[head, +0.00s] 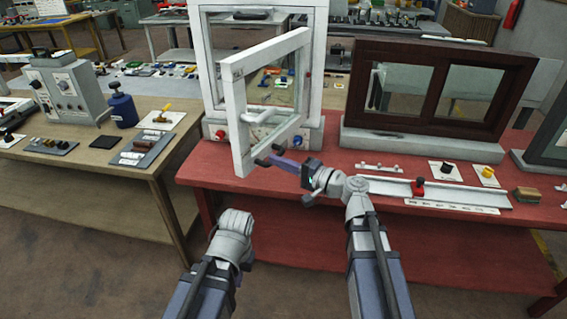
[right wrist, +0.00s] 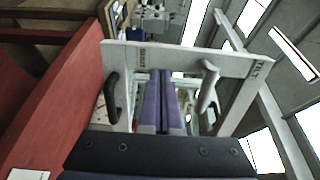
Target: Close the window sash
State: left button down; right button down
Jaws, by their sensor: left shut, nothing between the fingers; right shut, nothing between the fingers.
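The white window sash (head: 238,125) stands swung out from its white frame (head: 208,70), on the red table. A pale grey handle (right wrist: 208,85) and a dark curved piece (right wrist: 111,98) show on either side of my fingers in the right wrist view. My right gripper (head: 272,158) is shut, its purple fingers beside the sash's lower part; they also show in the right wrist view (right wrist: 160,75), pointing at a pale bar (right wrist: 190,60). I cannot tell if they touch it. My left arm ends low in the head view, its fingers hidden.
The red table (head: 240,180) carries a dark brown window unit (head: 440,62) to the right and small parts on its front edge. A wooden bench (head: 110,160) with a grey device (head: 70,90) and blue bottle (head: 122,108) stands left. Floor between is clear.

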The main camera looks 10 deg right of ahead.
aim_at(242, 147)
jog(key=x, duration=0.9)
jog(key=shift+w+a, duration=0.15)
jog(key=shift+a, duration=0.1)
